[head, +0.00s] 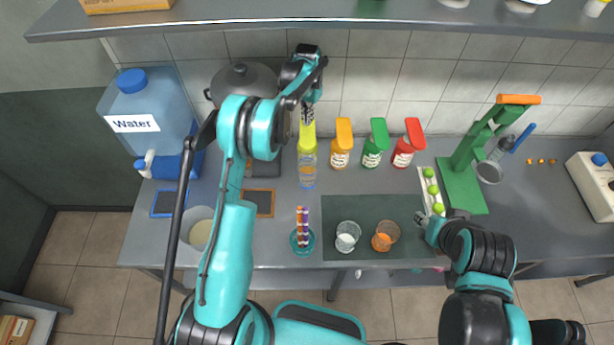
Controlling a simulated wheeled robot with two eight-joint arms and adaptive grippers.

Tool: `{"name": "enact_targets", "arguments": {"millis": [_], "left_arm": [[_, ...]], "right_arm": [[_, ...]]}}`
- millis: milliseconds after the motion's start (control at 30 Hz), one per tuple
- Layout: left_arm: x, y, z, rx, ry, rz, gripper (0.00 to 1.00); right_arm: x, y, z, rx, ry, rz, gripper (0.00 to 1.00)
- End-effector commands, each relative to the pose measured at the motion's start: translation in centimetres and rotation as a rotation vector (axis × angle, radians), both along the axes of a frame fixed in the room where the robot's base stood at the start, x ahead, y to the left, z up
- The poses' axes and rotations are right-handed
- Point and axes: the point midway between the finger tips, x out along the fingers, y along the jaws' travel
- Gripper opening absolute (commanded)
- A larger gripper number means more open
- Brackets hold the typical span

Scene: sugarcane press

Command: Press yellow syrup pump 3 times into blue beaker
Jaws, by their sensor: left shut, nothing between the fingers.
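The yellow syrup pump (308,143) stands at the back of the counter, left of three similar bottles. A clear glass with a bluish base (307,180), which looks like the blue beaker, stands directly in front of it, below its spout side. Its contents are hard to make out. My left gripper (309,98) is above the yellow pump, pointing down at its top, shut and empty. Whether it touches the pump top cannot be told. My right gripper (428,222) is low over the right edge of the dark mat; its fingers are too small to read.
Orange (342,145), green (376,145) and red (408,145) pump bottles stand to the right. Two glasses (347,238) (385,237) are on the dark mat (340,205). A teal holder (302,245) stands left. A green press (465,170) is right; a water jug (150,110) left.

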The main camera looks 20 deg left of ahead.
Motion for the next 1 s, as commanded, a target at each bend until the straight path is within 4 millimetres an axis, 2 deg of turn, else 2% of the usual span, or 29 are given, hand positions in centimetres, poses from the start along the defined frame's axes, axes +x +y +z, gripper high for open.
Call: {"name": "enact_targets", "arguments": {"millis": [1000], "left_arm": [[0.0,0.0,-3.5,0.0,0.0,0.0,0.0]], "right_arm": [[0.0,0.0,-2.7,0.0,0.0,0.0,0.4]]}}
